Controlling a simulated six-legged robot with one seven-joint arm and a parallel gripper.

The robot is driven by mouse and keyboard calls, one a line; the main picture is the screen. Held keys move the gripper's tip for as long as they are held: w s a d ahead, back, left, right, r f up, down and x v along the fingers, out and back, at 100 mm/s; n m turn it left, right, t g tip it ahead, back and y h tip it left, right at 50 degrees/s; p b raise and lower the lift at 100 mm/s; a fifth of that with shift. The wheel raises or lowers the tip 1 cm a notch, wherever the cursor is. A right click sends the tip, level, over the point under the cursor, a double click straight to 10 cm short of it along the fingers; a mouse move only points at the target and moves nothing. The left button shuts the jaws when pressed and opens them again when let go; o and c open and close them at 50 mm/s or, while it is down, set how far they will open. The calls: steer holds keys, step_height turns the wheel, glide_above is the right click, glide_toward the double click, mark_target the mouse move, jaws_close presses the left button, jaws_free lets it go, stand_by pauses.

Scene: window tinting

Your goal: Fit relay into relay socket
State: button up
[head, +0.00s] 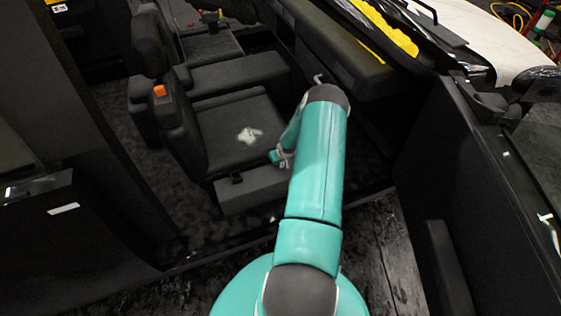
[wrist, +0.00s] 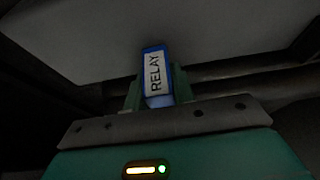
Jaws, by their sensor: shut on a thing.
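The relay (wrist: 154,72) is a small blue block with a white label reading RELAY, seen in the wrist view. My gripper (wrist: 157,86) is shut on it, with a teal finger on each side, and the block sticks out past the fingers. A pale grey panel (wrist: 215,35) fills the view behind and above the relay; I cannot tell the gap between them. The relay socket cannot be made out in either view.
The dashboard (head: 335,45) lies above and right. The open door (head: 500,190) is at the right. The wrist view is dark, with dark bars behind the gripper.

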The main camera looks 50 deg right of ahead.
steer(key=shift+r, duration=0.7)
steer(key=s+a+r, duration=1)
steer(key=r, duration=0.1)
steer(key=shift+r, duration=0.25)
steer(key=shift+w, duration=0.1)
